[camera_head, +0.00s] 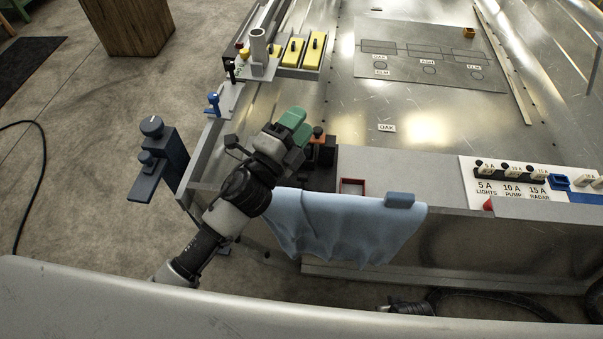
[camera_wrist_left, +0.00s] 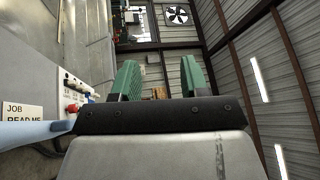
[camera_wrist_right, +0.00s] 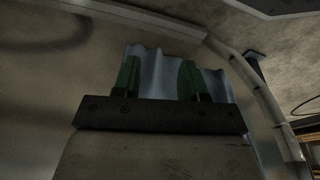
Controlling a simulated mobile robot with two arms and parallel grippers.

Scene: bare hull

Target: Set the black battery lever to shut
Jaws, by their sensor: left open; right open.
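A small black-knobbed lever (camera_head: 231,68) stands at the hull's left edge, beside a grey pipe stub. I see no label on it, so I cannot tell surely that it is the battery lever, nor its setting. My left gripper (camera_head: 298,123) is open above the hull's near left corner, nearer to me and to the right of that lever, apart from it. Its green fingers also show parted and empty in the left wrist view (camera_wrist_left: 160,75). My right gripper (camera_wrist_right: 159,78) is open and empty in the right wrist view, with blue cloth beyond its fingers.
A blue lever (camera_head: 213,103) stands nearer on the same edge. A dark block with an orange knob (camera_head: 318,132) is partly hidden behind my left gripper. Blue cloth (camera_head: 335,228) hangs over the front edge. A labelled switch panel (camera_head: 520,200) is at right. The hull floor is mostly clear.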

